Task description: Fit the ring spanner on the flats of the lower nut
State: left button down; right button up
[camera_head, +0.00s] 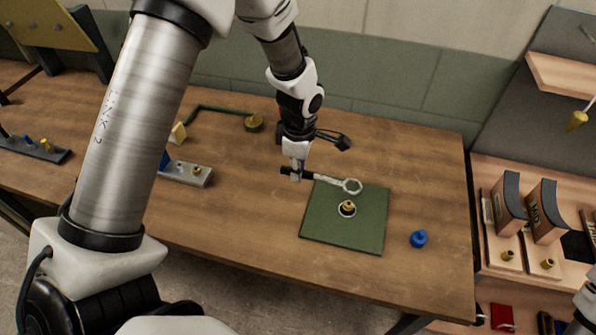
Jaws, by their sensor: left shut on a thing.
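My left gripper (296,173) is shut on the dark handle of the ring spanner (328,179), over the back left edge of the green mat. The spanner's pale ring end (352,186) points right. A brass nut fitting (347,206) stands on a pale round base on the mat. The ring shows just behind the nut in the picture and is not around it. I cannot tell the ring's exact height above the mat. Which nut is the lower one, and its flats, are too small to make out. My right gripper is out of view.
The green mat (323,228) lies on the wooden table (270,235). A blue knobbed piece (418,239) stands right of the mat. A grey block with a brass fitting (187,174) and a lamp-like green arm (218,110) are at left. Shelves (482,188) stand at right.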

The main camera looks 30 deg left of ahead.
pick_arm(q)
jog(key=shift+s+d+r, duration=0.1)
jog(key=shift+s+r, duration=0.15)
jog(key=shift+s, duration=0.05)
jog(key=shift+s+f, duration=0.1)
jog(key=shift+f, duration=0.1)
jog(key=f+b, duration=0.1)
jog(key=f, duration=0.1)
jog(key=f+b, duration=0.1)
jog(key=shift+w+f+b, duration=0.25)
jog(key=shift+f+b, duration=0.1)
jog(key=shift+f, duration=0.05)
jog(key=shift+s+f+b, duration=0.1)
jog(key=shift+f+b, duration=0.3)
jog(key=shift+f, duration=0.1)
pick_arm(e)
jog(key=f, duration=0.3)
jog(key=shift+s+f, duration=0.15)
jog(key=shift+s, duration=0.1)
pick_arm(q)
jog(key=c, duration=1.8)
grip_release()
grip_shut()
jog(key=shift+f+b, duration=1.15)
jog(key=shift+f, duration=0.55)
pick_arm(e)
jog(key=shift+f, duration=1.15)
